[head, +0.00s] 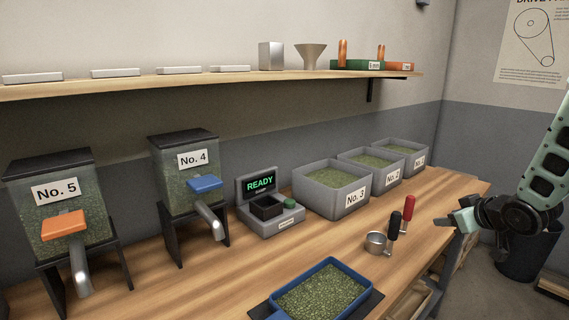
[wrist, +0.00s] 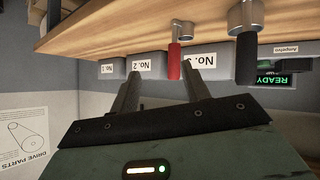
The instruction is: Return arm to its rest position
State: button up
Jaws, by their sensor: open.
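My arm (head: 541,182) reaches in from the right edge in the head view. My gripper (head: 446,222) is at the right end of the wooden counter, beside its front edge. In the wrist view my gripper (wrist: 162,90) shows two dark fingers spread apart with nothing between them. The wrist picture is upside down. A scoop with a red handle (head: 408,208) and a metal scoop with a black handle (head: 394,226) are on the counter left of my gripper, apart from it. The red handle (wrist: 175,60) also shows beyond the fingers in the wrist view.
A blue tray (head: 333,262) of green beans sits at the counter's front. Bins No. 3 (head: 347,200), No. 2 and No. 1 stand behind. A scale (head: 262,184) reads READY. Hoppers No. 4 (head: 175,151) and No. 5 (head: 85,172) stand left. A dark bin (head: 527,252) is on the floor.

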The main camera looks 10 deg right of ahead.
jog(key=s+a+r+n+g, duration=0.1)
jog(key=s+a+g, duration=0.2)
jog(key=s+a, duration=0.7)
jog(key=s+a+r+n+g, duration=0.1)
jog(key=s+a+g, duration=0.3)
jog(key=s+a, duration=0.6)
jog(key=s+a+r+n+g+y, duration=0.1)
jog(key=s+a+n+g, duration=0.2)
jog(key=s+a, duration=0.6)
jog(key=a+g+p, duration=0.1)
jog(key=a, duration=0.7)
jog(key=shift+s+a+r, duration=0.2)
jog(key=shift+s+a, duration=0.1)
jog(key=shift+s, duration=0.1)
